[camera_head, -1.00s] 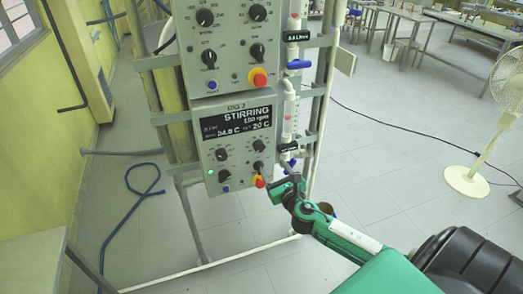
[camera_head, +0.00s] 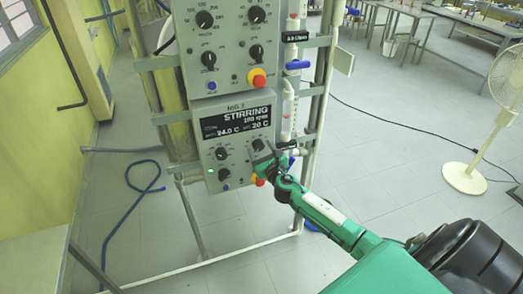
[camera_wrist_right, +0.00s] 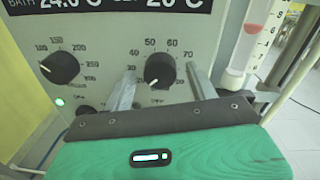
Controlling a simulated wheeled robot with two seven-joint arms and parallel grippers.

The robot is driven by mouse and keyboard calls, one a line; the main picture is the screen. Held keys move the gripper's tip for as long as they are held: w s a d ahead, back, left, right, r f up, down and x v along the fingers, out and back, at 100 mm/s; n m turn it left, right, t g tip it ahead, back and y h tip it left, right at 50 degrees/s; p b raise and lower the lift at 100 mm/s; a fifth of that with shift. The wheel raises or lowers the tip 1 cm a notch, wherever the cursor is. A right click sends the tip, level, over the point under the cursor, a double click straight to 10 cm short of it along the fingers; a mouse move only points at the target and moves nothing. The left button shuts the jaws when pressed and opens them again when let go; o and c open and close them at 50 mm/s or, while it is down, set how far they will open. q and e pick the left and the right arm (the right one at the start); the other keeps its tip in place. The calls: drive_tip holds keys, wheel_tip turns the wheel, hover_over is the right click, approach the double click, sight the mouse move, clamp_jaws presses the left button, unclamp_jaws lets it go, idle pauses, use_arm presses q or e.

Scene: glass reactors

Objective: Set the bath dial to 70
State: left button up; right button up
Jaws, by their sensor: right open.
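The bath dial (camera_wrist_right: 160,70) is a black round knob on the grey control panel, with scale numbers from 30 to 70 readable around it. Its white mark points down and slightly left. My right gripper (camera_wrist_right: 160,78) is open, with one finger on each side of the dial; I cannot tell whether they touch it. In the head view my right gripper (camera_head: 262,157) is at the lower right of the Rig 2 panel (camera_head: 207,150) and hides most of the dial. The display (camera_head: 237,122) reads STIRRING, bath 24.0 C and set 20 C. My left gripper is not in view.
Another black knob (camera_wrist_right: 59,67) sits left of the dial. A red button (camera_head: 259,181) is just below the gripper. A glass tube with red liquid (camera_wrist_right: 252,40) stands right of the panel. A second panel (camera_head: 220,45) is above.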

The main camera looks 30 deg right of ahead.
drive_tip(key=c, duration=1)
